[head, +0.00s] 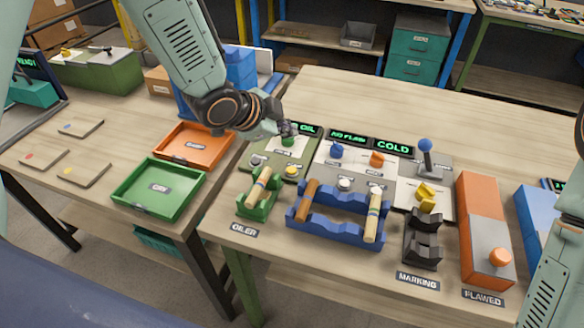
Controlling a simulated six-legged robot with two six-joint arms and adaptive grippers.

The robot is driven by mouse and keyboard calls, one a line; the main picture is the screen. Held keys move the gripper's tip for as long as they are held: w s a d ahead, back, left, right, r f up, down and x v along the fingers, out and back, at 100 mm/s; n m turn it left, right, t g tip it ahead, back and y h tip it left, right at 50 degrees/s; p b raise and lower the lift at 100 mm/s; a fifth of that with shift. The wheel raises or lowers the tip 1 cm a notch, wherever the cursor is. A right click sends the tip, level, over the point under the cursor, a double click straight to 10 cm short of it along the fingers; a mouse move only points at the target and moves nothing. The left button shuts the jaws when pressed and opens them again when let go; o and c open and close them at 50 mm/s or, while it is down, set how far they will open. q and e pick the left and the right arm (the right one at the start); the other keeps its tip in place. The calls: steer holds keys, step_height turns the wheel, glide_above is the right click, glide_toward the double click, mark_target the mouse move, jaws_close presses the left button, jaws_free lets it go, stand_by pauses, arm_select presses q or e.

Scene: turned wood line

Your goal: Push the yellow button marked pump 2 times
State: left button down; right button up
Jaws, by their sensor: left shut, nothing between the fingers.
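The yellow button (291,170) sits near the front right corner of the green oiler panel (262,162); its marking is too small to read. My left gripper (288,130) is shut and empty. It is over the back of that panel, by a green knob (288,141), behind the yellow button and apart from it. I cannot tell whether its fingertips touch the green knob. The left arm hides part of the panel's back. My right gripper is out of view; only part of my right arm shows at the right edge.
A display (306,130) reading "OIL" stands behind the panel. A green cradle (258,200) and a blue rack (334,220) hold turned wooden pieces in front. Right of the panel are blue and orange knobs (377,159), a blue-topped lever (425,146) and a black stand (423,240).

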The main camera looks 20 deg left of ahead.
mark_target(290, 172)
arm_select(q)
steer(key=f+b, duration=0.4)
steer(key=shift+w+d, duration=0.1)
steer(key=shift+d, duration=0.1)
steer(key=shift+a+f+b, duration=0.15)
steer(key=shift+f+b, duration=0.6)
steer(key=shift+f, duration=0.05)
steer(key=f+b, duration=0.2)
steer(key=shift+d+f, duration=0.2)
steer(key=shift+f, duration=0.35)
steer(key=shift+f+b, duration=0.1)
steer(key=shift+b, duration=0.2)
steer(key=shift+a, duration=0.15)
